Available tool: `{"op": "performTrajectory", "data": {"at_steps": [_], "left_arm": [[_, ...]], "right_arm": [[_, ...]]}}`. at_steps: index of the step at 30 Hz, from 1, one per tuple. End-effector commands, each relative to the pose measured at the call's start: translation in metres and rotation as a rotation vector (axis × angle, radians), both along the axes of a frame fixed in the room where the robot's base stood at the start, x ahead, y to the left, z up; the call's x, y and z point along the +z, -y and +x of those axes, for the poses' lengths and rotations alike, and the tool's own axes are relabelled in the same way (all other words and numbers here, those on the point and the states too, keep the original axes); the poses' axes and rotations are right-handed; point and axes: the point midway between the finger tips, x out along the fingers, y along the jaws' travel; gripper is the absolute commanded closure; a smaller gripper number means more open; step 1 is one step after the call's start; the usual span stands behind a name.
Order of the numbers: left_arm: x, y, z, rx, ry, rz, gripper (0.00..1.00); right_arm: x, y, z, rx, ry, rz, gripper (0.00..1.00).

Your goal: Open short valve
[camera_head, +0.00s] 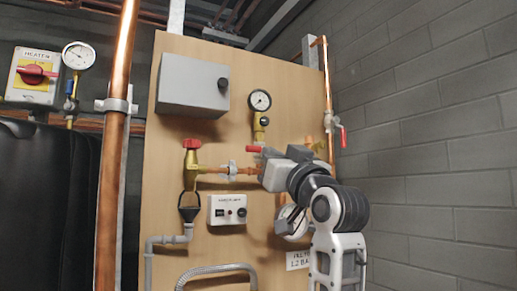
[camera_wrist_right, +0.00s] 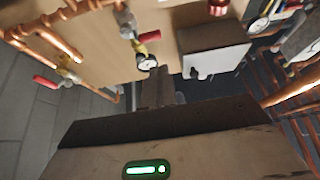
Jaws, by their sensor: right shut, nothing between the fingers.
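A short red valve lever (camera_head: 256,149) sits on the brass and copper pipework below the upper gauge on the wooden board. In the right wrist view this red lever (camera_wrist_right: 150,37) shows beside the gauge. My right gripper (camera_head: 271,154) is shut and empty in front of the board, close to the right end of the lever in the picture. I cannot tell whether they touch. The gripper and wrist hide part of the pipework behind them. In the right wrist view the shut fingers (camera_wrist_right: 159,88) point at the board near the gauge. My left gripper is not in view.
A pressure gauge (camera_head: 260,100) is above the lever. A red-knobbed brass valve (camera_head: 192,150) is to the left. Another red lever (camera_head: 343,137) hangs on the right copper pipe. A grey box (camera_head: 192,86) and a thick copper pipe (camera_head: 113,170) stand further left. A block wall (camera_head: 440,130) is at right.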

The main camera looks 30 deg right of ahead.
Motion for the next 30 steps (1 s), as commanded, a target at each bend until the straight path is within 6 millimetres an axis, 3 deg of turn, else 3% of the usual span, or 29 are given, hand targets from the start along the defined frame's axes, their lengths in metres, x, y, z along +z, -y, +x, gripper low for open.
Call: {"op": "performTrajectory", "data": {"at_steps": [1, 5, 17, 23, 30], "left_arm": [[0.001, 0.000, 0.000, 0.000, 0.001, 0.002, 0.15], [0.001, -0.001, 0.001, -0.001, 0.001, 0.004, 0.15], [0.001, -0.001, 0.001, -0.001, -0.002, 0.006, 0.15], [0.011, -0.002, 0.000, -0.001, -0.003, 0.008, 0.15], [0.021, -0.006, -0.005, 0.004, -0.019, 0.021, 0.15]], "right_arm": [[0.013, 0.003, -0.007, -0.001, 0.020, 0.004, 1.00], [0.026, 0.006, -0.016, -0.002, 0.039, 0.011, 1.00], [0.029, 0.007, -0.015, -0.002, 0.042, 0.012, 1.00], [0.044, 0.009, 0.006, -0.002, 0.040, 0.013, 1.00], [0.072, 0.014, 0.051, 0.000, 0.039, 0.013, 1.00]]}}
